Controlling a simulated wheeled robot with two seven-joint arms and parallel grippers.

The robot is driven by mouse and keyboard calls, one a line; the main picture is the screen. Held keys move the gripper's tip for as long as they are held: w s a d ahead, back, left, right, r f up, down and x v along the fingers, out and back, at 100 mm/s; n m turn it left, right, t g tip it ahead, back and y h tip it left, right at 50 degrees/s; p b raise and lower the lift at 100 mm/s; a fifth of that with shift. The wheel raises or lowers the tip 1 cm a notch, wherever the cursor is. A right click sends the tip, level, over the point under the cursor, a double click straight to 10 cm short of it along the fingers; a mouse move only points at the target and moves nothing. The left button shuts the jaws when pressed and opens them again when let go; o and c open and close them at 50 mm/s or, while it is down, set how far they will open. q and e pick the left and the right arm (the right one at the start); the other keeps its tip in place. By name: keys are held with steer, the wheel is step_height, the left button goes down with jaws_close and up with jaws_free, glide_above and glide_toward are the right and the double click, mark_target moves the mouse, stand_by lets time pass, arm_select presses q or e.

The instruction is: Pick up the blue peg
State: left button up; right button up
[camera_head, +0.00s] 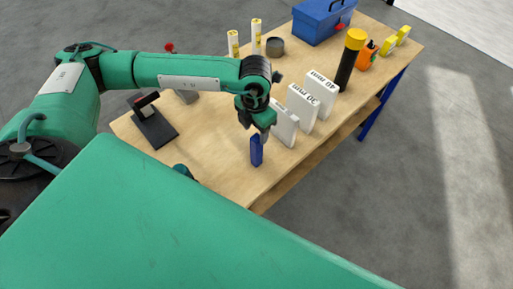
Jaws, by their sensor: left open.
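The blue peg (256,151) stands upright on the wooden table, near its front edge. My left gripper (262,132) comes down from above and is at the top of the peg. Its jaws are open, with a fingertip seen beside the peg's upper end; whether it touches the peg I cannot tell. The top of the peg is partly hidden by the gripper. My right gripper is not in view.
White blocks marked 30 mm (301,107) and 40 mm (321,93) stand right of the gripper, with another white block (284,123) close beside it.

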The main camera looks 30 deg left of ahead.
mark_target(256, 137)
arm_select(q)
steer(key=f, duration=0.1)
steer(key=f+p, duration=0.2)
steer(key=shift+s+d+f, duration=0.15)
steer(key=shift+d+f, duration=0.1)
steer(key=shift+f, duration=0.35)
steer(key=shift+c, duration=1.1)
jaws_close()
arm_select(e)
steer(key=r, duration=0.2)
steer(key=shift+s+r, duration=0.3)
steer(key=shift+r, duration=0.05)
